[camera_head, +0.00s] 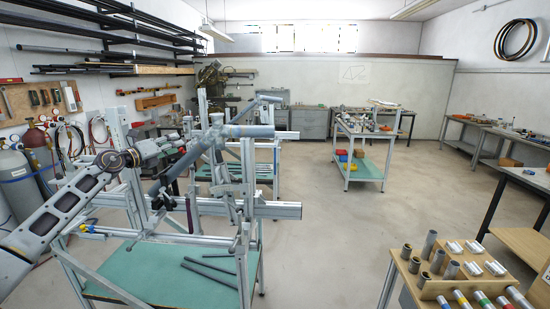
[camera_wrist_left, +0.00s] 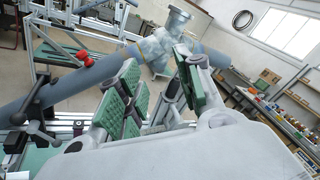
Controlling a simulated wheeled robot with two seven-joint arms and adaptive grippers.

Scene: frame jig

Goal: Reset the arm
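My left arm comes in from the left in the camera_head view and reaches the frame jig (camera_head: 248,170). My left gripper (camera_head: 182,138) is beside the jig's tubes there, small and partly lost among the metal parts. In the left wrist view, the left gripper (camera_wrist_left: 158,68) has its two green-padded fingers apart, with a gap between them. A blue-grey frame tube (camera_wrist_left: 75,84) runs beyond the fingers to a grey joint piece (camera_wrist_left: 172,38). The pads hide part of this tube, and I see nothing clamped between them. My right gripper is not in view.
The jig stands on a green-topped bench (camera_head: 165,270) with several dark rods (camera_head: 210,270). Gas cylinders (camera_head: 18,180) stand at the left wall. A wooden block with tubes (camera_head: 455,275) is at lower right. A trolley (camera_head: 360,168) stands farther back. The floor between is clear.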

